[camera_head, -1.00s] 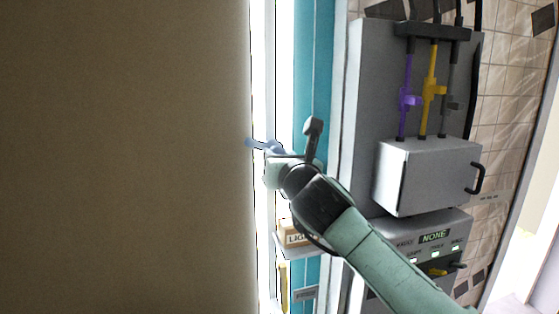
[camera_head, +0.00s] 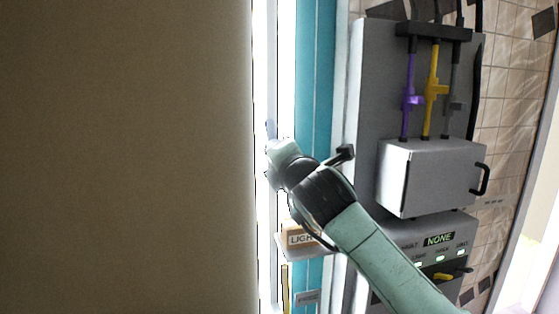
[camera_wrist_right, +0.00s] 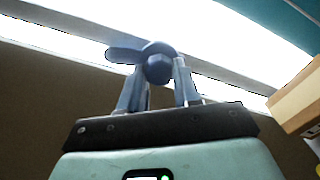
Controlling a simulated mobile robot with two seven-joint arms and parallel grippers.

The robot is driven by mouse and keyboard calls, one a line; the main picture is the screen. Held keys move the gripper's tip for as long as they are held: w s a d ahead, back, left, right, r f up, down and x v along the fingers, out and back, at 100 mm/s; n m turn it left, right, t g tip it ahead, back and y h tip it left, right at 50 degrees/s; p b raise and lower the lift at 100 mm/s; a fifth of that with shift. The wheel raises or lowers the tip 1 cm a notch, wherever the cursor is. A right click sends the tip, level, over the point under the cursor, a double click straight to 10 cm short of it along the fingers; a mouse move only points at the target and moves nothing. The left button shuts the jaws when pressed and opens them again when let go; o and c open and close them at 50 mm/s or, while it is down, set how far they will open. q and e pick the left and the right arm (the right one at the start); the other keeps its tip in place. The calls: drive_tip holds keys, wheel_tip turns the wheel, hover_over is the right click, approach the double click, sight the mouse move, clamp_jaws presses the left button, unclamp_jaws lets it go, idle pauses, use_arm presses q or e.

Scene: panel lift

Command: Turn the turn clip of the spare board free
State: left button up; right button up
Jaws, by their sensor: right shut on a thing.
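The turn clip (camera_wrist_right: 158,64) is blue, with a round hub and a flat lever. It shows in the right wrist view between the fingertips of my right gripper (camera_wrist_right: 160,82), which is shut on it. In the head view only a small blue piece of the clip (camera_head: 270,128) shows, pointing up beside the edge of the large brown board (camera_head: 130,160). My right gripper (camera_head: 274,143) is at that edge, its fingers mostly hidden by the wrist. I cannot tell whether this brown board is the spare board. My left gripper is in neither view.
A grey panel (camera_head: 368,120) with purple and yellow levers, a white box (camera_head: 430,175) and a "NONE" display (camera_head: 438,239) stands to the right. A small shelf with a box labelled "LIGH..." (camera_head: 300,238) sits close below my right wrist.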

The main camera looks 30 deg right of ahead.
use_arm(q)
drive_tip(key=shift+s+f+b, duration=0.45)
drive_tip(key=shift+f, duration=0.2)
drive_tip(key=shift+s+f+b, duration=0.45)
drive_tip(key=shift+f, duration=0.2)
use_arm(e)
drive_tip(key=shift+r+m, duration=0.15)
drive_tip(key=shift+m, duration=1.95)
drive_tip(key=shift+r+m, duration=0.15)
drive_tip(key=shift+m, duration=1.95)
drive_tip(key=shift+s, duration=0.1)
drive_tip(key=o, duration=1.1)
drive_tip(key=shift+c, duration=0.2)
drive_tip(key=shift+f, duration=0.1)
use_arm(q)
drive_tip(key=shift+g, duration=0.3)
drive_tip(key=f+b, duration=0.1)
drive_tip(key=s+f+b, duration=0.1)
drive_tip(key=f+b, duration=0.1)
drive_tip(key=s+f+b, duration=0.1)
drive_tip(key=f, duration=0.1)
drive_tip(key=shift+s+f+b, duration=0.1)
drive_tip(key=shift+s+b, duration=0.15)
drive_tip(key=shift+b, duration=0.05)
use_arm(e)
drive_tip(key=v, duration=1.3)
